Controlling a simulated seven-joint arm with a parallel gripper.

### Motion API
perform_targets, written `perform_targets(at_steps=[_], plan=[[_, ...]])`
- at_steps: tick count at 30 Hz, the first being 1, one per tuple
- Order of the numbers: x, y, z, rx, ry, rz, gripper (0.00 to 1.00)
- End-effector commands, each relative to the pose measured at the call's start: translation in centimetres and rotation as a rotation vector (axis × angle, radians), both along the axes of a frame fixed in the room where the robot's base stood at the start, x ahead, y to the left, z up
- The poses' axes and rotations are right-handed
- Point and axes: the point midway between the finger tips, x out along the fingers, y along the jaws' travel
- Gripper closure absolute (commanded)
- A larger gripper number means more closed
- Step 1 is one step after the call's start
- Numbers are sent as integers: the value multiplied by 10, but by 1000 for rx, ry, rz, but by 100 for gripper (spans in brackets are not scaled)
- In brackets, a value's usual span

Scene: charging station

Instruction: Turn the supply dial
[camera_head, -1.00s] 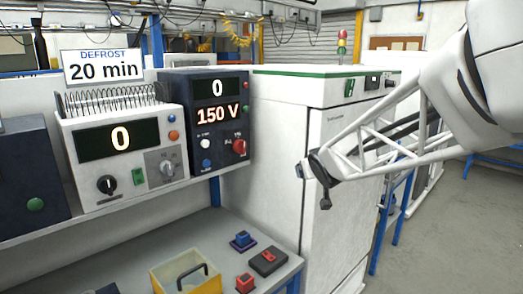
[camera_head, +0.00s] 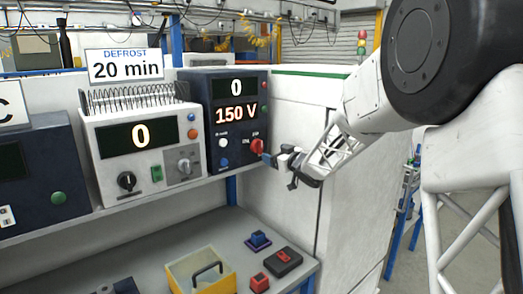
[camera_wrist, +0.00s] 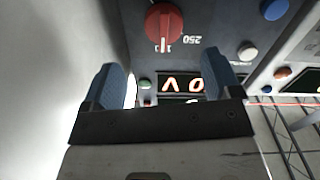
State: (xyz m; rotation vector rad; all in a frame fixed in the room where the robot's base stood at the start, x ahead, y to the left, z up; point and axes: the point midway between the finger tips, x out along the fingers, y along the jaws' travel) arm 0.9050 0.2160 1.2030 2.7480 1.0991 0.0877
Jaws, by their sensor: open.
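The supply is a dark blue unit (camera_head: 237,92) on the shelf, its displays reading 0 and 150 V. Its red dial (camera_head: 257,146) sits at the lower right of its front. In the wrist view the dial (camera_wrist: 164,25) is at the top, seen upside down, with a pale pointer mark and 250 printed beside it. My gripper (camera_head: 268,158) is just right of the dial in the head view. In the wrist view my gripper's two blue fingertips (camera_wrist: 165,75) are spread apart with nothing between them. The dial lies beyond the fingertips; I see no contact.
A white unit (camera_head: 140,150) reading 0, with knobs and a wire rack, stands left of the supply. A DEFROST 20 min sign (camera_head: 124,66) is above it. A tall white cabinet (camera_head: 290,130) stands close on the right. A yellow bin (camera_head: 190,280) is on the lower shelf.

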Motion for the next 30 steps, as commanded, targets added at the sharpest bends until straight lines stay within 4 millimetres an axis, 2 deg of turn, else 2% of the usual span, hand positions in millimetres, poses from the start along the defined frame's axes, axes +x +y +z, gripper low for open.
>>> perform_targets(at_steps=[20,30], plan=[[6,9,-3,9,-9,27,16],[26,29,-3,9,-9,27,16]])
